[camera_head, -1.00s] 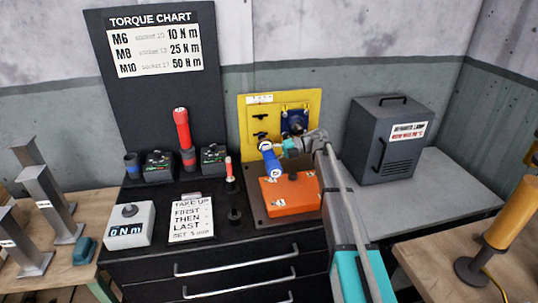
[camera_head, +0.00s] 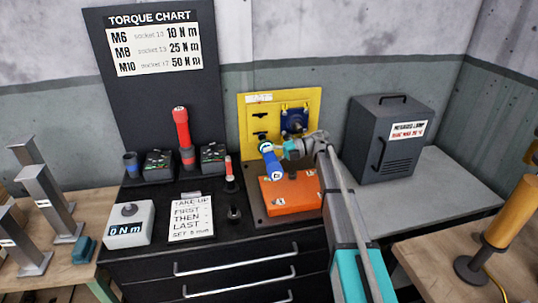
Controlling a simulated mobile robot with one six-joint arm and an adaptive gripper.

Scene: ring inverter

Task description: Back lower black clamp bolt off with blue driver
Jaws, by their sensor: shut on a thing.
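My gripper (camera_head: 285,150) is shut on the blue driver (camera_head: 272,166), in front of the yellow panel. The driver is tilted, its upper end toward the panel and its lower end above the orange block. The yellow panel (camera_head: 248,120) stands upright and carries black clamps at its left. One black clamp (camera_head: 259,115) shows above the driver. The lower clamp and its bolt are hidden or too small to make out behind the driver's upper end. I cannot tell whether the driver touches the bolt. A dark blue part (camera_head: 293,120) is mounted on the panel's right side.
The orange block (camera_head: 292,197) lies below my gripper. A red driver (camera_head: 184,135) stands at the left beside dark boxes (camera_head: 158,165). A grey lamp cabinet (camera_head: 385,140) stands close to the right of my arm. A grey readout box (camera_head: 127,222) and a sign (camera_head: 191,218) lie front left.

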